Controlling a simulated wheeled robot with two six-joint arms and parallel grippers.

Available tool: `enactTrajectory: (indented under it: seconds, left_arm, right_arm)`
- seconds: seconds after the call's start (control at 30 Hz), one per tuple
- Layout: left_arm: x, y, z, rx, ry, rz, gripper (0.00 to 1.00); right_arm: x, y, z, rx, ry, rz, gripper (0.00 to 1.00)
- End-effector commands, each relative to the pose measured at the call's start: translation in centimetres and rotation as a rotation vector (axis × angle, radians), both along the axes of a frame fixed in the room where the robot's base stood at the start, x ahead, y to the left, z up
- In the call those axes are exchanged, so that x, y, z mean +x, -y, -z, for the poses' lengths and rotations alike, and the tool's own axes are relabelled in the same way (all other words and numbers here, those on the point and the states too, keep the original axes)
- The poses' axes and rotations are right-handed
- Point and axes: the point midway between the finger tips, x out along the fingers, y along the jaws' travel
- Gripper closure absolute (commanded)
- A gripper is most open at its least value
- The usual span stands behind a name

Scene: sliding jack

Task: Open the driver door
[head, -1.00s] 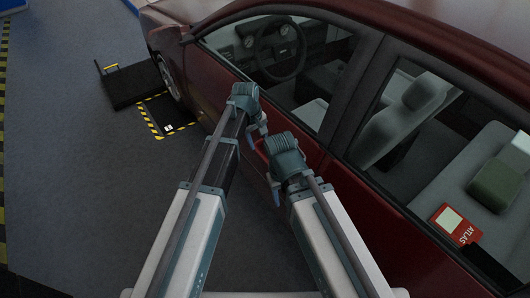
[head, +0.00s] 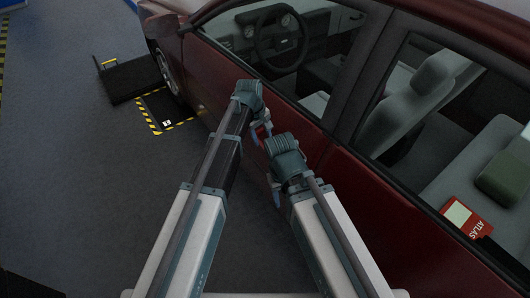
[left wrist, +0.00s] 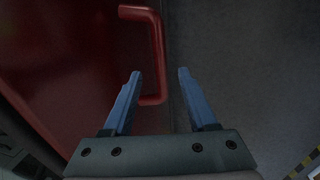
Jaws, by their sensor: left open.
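The dark red car's driver door (head: 225,85) is in the head view, its panel shut against the body. Its red loop handle (left wrist: 158,45) shows clearly in the left wrist view; in the head view only a bit shows beside my left wrist. My left gripper (left wrist: 159,73) is open.
A side mirror (head: 162,25) sticks out ahead. A low black ramp or box (head: 130,82) and a yellow-black bordered floor square (head: 167,112) are by the front wheel. A red atlas (head: 467,219) lies inside at the rear.

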Motion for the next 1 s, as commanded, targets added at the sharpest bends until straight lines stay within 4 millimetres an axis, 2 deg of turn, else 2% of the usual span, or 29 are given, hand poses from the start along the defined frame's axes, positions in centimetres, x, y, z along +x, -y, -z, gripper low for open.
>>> enactTrajectory:
  seconds: [0.03, 0.33, 0.5, 0.77, 0.8, 0.87, 1.0]
  left_arm:
    - [0.1, 0.1, 1.5, 0.000, 0.000, 0.000, 0.42]
    - [0.6, 0.8, 5.5, 0.000, 0.000, 0.001, 0.42]
    - [0.7, 1.0, 6.4, 0.000, 0.000, 0.001, 0.42]
    - [0.7, 1.0, 6.3, 0.000, 0.000, 0.001, 0.42]
    - [0.7, 1.0, 6.3, 0.000, 0.000, 0.001, 0.44]
    - [0.7, 1.0, 6.3, 0.000, 0.000, 0.001, 0.54]
    - [0.7, 1.0, 6.3, 0.000, 0.000, 0.001, 0.80]
  right_arm:
    - [0.0, 0.0, 1.5, 0.000, 0.000, 0.000, 0.50]
    - [0.0, 0.0, 5.5, 0.000, 0.000, 0.000, 0.50]
    - [0.0, 0.0, 6.4, 0.000, 0.000, 0.000, 0.50]
    - [0.0, 0.0, 6.3, 0.000, 0.000, 0.000, 0.50]
    - [0.0, 0.0, 6.3, 0.000, 0.000, 0.000, 0.50]
    - [0.0, 0.0, 6.3, 0.000, 0.000, 0.000, 0.50]
    - [0.0, 0.0, 6.3, 0.000, 0.000, 0.000, 0.50]
